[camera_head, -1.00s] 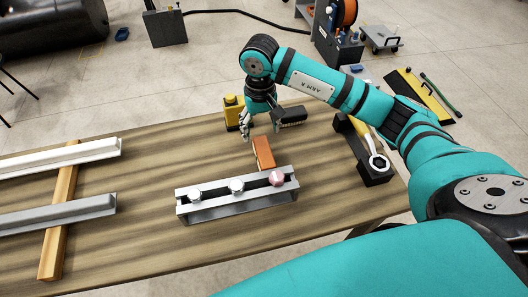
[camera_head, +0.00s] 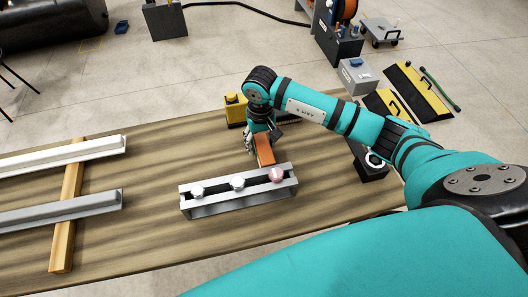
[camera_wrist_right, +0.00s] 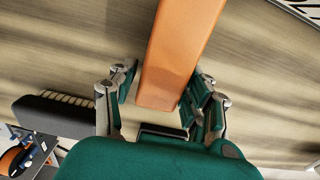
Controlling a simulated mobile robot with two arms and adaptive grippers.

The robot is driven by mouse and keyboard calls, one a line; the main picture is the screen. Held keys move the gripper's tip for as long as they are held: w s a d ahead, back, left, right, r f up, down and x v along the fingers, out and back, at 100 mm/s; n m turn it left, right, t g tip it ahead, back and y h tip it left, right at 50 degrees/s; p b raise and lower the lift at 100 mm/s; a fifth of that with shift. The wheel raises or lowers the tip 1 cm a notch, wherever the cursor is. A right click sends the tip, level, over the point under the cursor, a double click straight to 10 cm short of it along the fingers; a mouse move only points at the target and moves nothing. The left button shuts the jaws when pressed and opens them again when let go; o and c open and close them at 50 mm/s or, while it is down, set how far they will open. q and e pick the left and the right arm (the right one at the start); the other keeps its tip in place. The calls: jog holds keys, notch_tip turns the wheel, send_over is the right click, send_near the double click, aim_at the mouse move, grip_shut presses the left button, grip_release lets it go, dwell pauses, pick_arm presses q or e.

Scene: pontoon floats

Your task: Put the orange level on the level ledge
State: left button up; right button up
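The orange level (camera_head: 264,152) lies on the wooden table, just behind the grey metal channel (camera_head: 240,203). In the right wrist view the level (camera_wrist_right: 175,55) runs away from my palm as a plain orange bar. My right gripper (camera_wrist_right: 162,85) is open, with its fingers on either side of the level's near end. A small gap shows on the left side; contact on the right cannot be told. In the head view my right gripper (camera_head: 262,140) is low over the level and partly hides it. I cannot tell which surface is the level ledge. My left gripper is not in view.
The channel holds two white knobs and a pink one (camera_head: 276,175). A yellow container (camera_head: 235,110) and a dark brush (camera_wrist_right: 60,112) stand close to the gripper. A black holder (camera_head: 372,170) is at the right. White and grey rails lie on a wooden bar (camera_head: 67,215) at the left.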

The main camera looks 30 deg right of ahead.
grip_shut()
jog(key=shift+r, duration=0.1)
